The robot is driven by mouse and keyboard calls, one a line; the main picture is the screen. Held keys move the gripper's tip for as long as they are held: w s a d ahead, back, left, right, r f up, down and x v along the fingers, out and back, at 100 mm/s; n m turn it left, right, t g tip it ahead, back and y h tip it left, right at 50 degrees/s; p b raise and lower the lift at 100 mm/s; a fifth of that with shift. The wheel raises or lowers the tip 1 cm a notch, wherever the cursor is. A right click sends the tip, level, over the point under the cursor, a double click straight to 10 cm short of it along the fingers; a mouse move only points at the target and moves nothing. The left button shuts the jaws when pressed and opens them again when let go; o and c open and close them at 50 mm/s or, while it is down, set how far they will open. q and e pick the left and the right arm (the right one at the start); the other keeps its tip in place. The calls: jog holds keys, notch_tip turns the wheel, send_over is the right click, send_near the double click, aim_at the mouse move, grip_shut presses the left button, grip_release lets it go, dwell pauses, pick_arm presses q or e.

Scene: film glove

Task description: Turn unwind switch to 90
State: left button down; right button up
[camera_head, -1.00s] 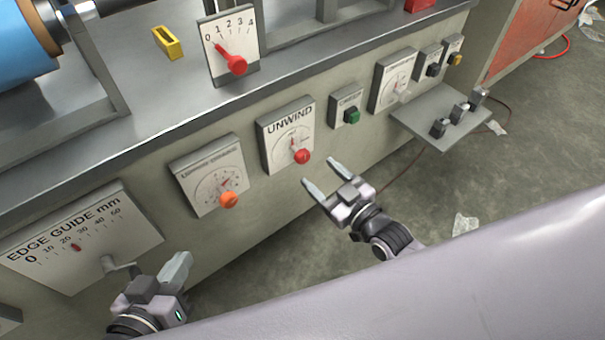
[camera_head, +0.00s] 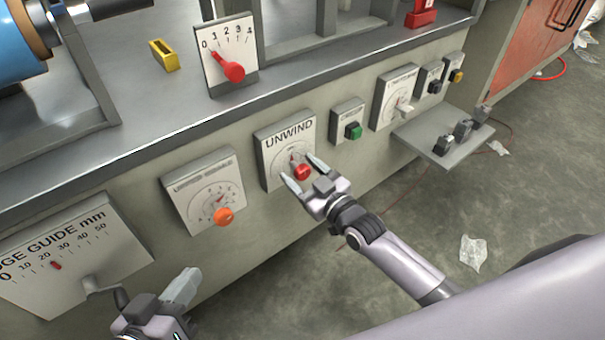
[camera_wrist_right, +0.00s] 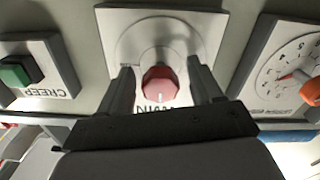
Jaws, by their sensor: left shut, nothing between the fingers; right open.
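The unwind switch is a red knob (camera_head: 302,173) on a white plate labelled UNWIND (camera_head: 275,150), on the machine's front panel. In the right wrist view the red knob (camera_wrist_right: 160,84) sits between the fingers, with the plate (camera_wrist_right: 193,22) behind it. My right gripper (camera_head: 303,173) is open, its fingers on either side of the knob; contact is not clear. My left gripper (camera_head: 187,284) is shut and empty at the lower left, near the edge guide crank. The switch's exact setting cannot be read, as the scale is small and partly covered.
An orange-knob dial (camera_head: 205,188) is left of the unwind plate, and a green creep button (camera_head: 354,131) is right of it. The edge guide panel (camera_head: 70,262) is at the left. A small shelf with black levers (camera_head: 440,145) juts out at the right.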

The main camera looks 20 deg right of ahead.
jog(key=c, duration=1.1)
jog(key=shift+o, duration=0.2)
